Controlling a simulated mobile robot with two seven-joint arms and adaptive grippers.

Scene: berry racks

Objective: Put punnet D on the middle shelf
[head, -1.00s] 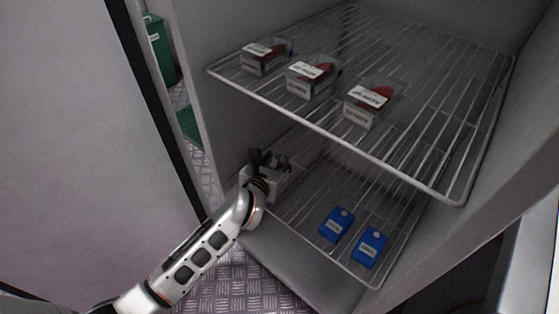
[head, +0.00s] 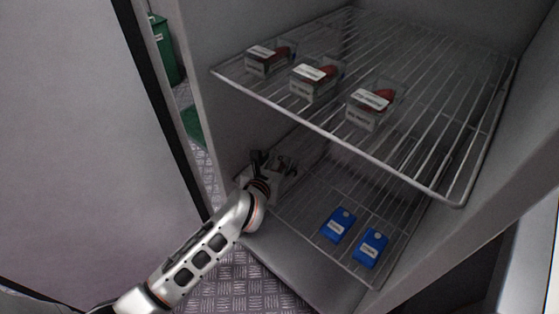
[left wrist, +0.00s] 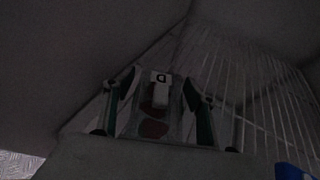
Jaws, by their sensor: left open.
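Punnet D (left wrist: 160,92), a clear box with a "D" label and dark red contents, shows in the left wrist view. It sits between the two green-padded fingers of my left gripper (left wrist: 158,112), which are open on either side of it. Contact cannot be told in the dim picture. In the head view my left gripper (head: 272,162) is at the left end of the lower visible wire shelf (head: 305,205), below the upper wire shelf (head: 425,110). The punnet is largely hidden there by the gripper. My right gripper is not in view.
Three labelled punnets stand along the upper shelf's front: left (head: 268,60), centre (head: 316,78) and right (head: 374,106). The upper shelf is bare behind them and to the right. Two blue boxes, one (head: 338,225) and another (head: 370,247), lie on the lower shelf. Cabinet walls enclose the shelves.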

